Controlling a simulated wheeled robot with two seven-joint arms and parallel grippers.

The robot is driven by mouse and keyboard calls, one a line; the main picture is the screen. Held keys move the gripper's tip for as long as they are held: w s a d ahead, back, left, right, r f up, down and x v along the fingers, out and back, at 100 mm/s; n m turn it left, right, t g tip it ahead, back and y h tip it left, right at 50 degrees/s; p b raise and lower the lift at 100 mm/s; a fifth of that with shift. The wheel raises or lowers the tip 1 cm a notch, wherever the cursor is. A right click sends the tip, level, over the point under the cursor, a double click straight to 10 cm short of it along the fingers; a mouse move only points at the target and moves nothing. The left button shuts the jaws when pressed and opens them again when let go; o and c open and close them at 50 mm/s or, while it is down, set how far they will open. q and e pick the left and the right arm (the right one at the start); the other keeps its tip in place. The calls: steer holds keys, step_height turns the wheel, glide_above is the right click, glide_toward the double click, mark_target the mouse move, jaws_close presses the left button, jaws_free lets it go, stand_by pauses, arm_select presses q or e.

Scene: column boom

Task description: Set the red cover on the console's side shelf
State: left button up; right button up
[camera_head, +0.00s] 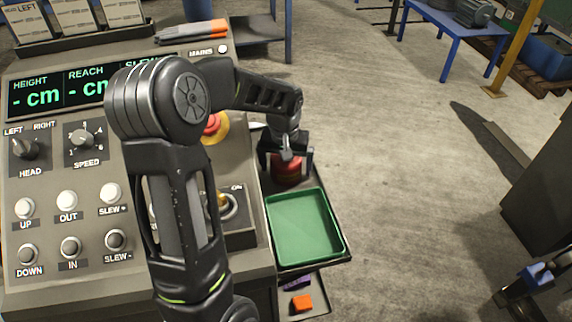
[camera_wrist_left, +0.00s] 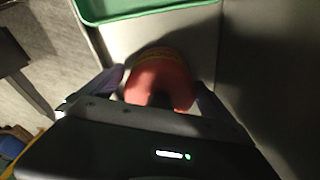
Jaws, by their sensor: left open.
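The red cover (camera_head: 289,170) is at the back of the console's side shelf (camera_head: 319,183), just behind the green tray. In the left wrist view the cover (camera_wrist_left: 162,78) is rounded, with yellowish marking along its far edge. It appears to rest on the grey shelf surface (camera_wrist_left: 195,35). My left gripper (camera_head: 286,160) is open, with one finger on each side of the cover. I cannot tell whether either finger touches it. The gripper body hides the near part of the cover in the wrist view.
The green tray (camera_head: 305,228) fills the shelf's front part. An orange block (camera_head: 302,303) and a purple piece (camera_head: 297,283) lie lower down. My left arm crosses the console (camera_head: 90,150), partly hiding a red button (camera_head: 211,126) on yellow. Floor right of the shelf is clear.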

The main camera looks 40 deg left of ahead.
mark_target(285, 163)
arm_select(q)
steer(key=r, duration=0.4)
steer(key=s+r, duration=0.1)
steer(key=r, duration=0.3)
steer(key=d+r, duration=0.1)
steer(key=r, duration=0.3)
steer(key=shift+s+r, duration=0.1)
steer(key=shift+s, duration=0.15)
